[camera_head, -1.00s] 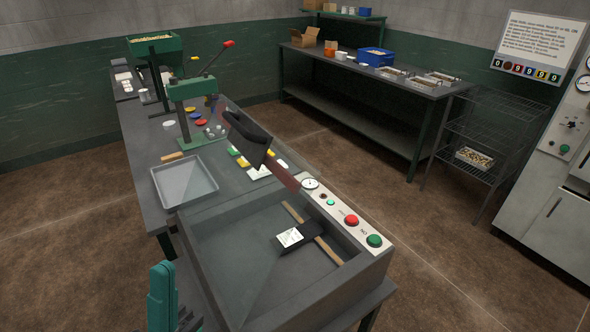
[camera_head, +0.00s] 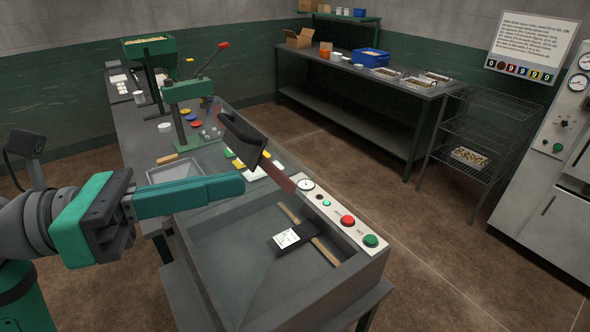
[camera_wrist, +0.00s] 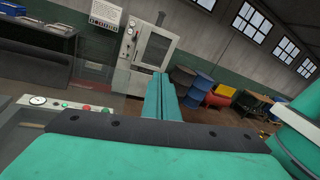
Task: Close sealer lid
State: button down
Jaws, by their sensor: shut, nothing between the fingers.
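The sealer (camera_head: 352,281) is a grey box with a sunken chamber and a pale control strip with a gauge and red and green buttons. Its lid looks like a see-through panel standing raised, with a dark handle piece (camera_head: 240,138) and a reddish-brown bar at the upper edge. A black pouch with a white label (camera_head: 286,238) lies in the chamber across a tan bar. My gripper (camera_head: 240,183) is shut and empty, its green fingers pointing right at the sealer's left side, near the lid. The fingers also show in the wrist view (camera_wrist: 160,95). Whether they touch the lid is unclear.
A metal tray (camera_head: 175,172) and a green press (camera_head: 185,95) stand on the bench behind the sealer. A second bench with boxes (camera_head: 370,57), a wire rack (camera_head: 470,150) and a grey cabinet (camera_head: 545,225) stand farther off. The floor to the right is clear.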

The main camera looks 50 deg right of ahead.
jog(key=r+t+y, duration=0.1)
jog(key=t+y, duration=0.1)
jog(key=t, duration=0.1)
jog(key=t+y, duration=0.2)
send_near(311, 174)
jog(key=x, duration=0.6)
jog(key=shift+s+d+f, duration=0.1)
jog(key=shift+s+d, duration=0.05)
jog(key=shift+d, duration=0.1)
jog(key=shift+d, duration=0.1)
